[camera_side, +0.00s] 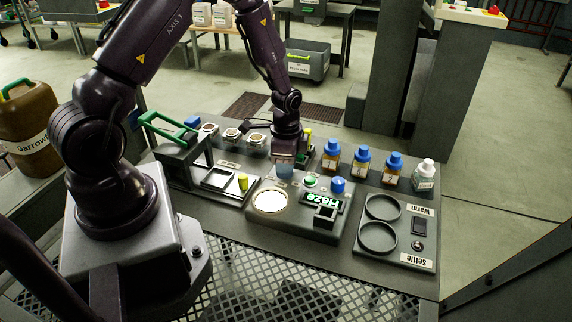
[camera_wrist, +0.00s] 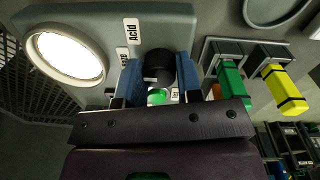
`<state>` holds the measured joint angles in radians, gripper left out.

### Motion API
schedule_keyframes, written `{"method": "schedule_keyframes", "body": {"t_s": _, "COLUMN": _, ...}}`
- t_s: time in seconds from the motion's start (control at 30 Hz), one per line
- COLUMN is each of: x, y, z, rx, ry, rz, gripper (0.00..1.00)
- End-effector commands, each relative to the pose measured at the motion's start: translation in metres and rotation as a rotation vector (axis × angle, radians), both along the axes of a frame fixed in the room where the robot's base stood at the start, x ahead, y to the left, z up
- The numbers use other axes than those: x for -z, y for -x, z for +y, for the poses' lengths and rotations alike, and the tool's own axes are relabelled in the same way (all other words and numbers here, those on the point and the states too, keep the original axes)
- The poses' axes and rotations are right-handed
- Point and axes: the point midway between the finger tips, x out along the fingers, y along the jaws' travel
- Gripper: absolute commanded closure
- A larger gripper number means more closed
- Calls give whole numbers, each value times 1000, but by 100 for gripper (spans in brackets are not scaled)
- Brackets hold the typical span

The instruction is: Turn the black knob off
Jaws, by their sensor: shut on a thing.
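The black knob (camera_wrist: 158,62) shows in the wrist view between the two blue fingers of my gripper (camera_wrist: 160,72). The fingers are shut on it, one on each side. A green round button (camera_wrist: 158,97) shows just below the knob in that view, partly covered by my gripper. In the side view my gripper (camera_side: 285,170) points down at the back left of the grey console (camera_side: 292,228). The knob is hidden there behind the fingers, and its turn angle cannot be told.
The console has a lit disc (camera_side: 271,201) and a Haze display (camera_side: 322,212). Blue-capped bottles (camera_side: 362,160) stand behind. Green (camera_wrist: 230,83) and yellow (camera_wrist: 283,88) holders are close to my gripper.

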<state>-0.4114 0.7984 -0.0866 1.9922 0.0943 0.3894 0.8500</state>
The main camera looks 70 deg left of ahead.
Motion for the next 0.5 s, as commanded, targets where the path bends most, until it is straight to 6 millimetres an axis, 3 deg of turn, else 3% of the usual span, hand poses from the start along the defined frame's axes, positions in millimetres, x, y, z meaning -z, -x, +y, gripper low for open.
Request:
{"method": "schedule_keyframes", "body": {"t_s": 0.27, "x": 0, "y": 0, "z": 0, "rx": -76, "ry": 0, "rz": 0, "gripper": 91}}
{"method": "schedule_keyframes", "body": {"t_s": 0.5, "x": 0, "y": 1, "z": 0, "rx": -252, "ry": 0, "rz": 1, "gripper": 91}}
